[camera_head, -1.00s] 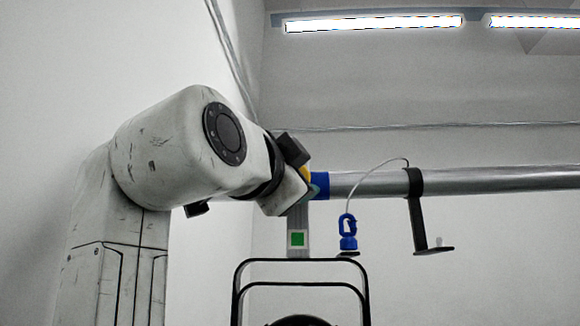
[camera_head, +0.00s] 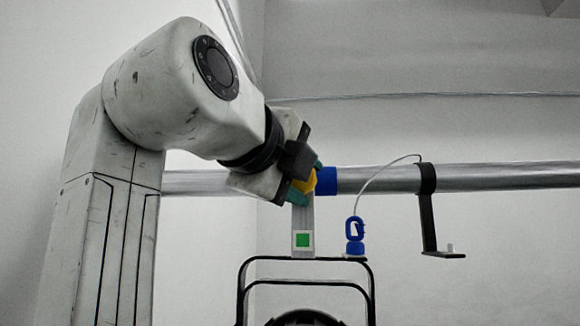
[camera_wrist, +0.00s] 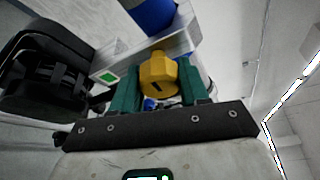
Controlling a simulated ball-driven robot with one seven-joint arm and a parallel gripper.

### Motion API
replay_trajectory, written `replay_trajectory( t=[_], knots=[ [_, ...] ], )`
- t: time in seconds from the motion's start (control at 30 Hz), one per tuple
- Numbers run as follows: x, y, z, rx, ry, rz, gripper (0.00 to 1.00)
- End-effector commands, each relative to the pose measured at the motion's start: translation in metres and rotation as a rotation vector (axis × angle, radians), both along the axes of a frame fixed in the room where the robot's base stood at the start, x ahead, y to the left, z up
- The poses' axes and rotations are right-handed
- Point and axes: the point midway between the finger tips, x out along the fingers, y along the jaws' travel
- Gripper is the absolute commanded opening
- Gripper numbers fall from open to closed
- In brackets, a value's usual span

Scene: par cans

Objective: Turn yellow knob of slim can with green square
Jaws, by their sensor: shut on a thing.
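The yellow knob (camera_head: 306,183) is on the pipe mount of the slim can, beside a blue clamp band (camera_head: 326,181); the knob also shows in the wrist view (camera_wrist: 157,71). My gripper (camera_wrist: 158,80) has its green fingers on both sides of the knob and is shut on it. In the head view, my gripper (camera_head: 308,181) partly covers the knob. The green square (camera_head: 303,240) is on a grey bracket (camera_head: 304,215) below it, also visible in the wrist view (camera_wrist: 108,77). The black slim can (camera_head: 371,290) hangs below; its lower part is out of frame.
A silver pipe (camera_head: 480,176) runs across the scene behind the gripper. A blue safety clip (camera_head: 354,235) on a thin cable (camera_head: 372,178) is right of the bracket. A black hook-like bracket (camera_head: 428,215) hangs from the pipe farther right.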

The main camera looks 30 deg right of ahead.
Motion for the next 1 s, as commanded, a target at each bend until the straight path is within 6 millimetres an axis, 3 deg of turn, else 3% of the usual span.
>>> replay_trajectory(
  t=[1.0],
  knots=[
    [-0.0003, -0.0025, 0.0028, 0.797, -0.490, 0.005, 0.14]
  ],
)
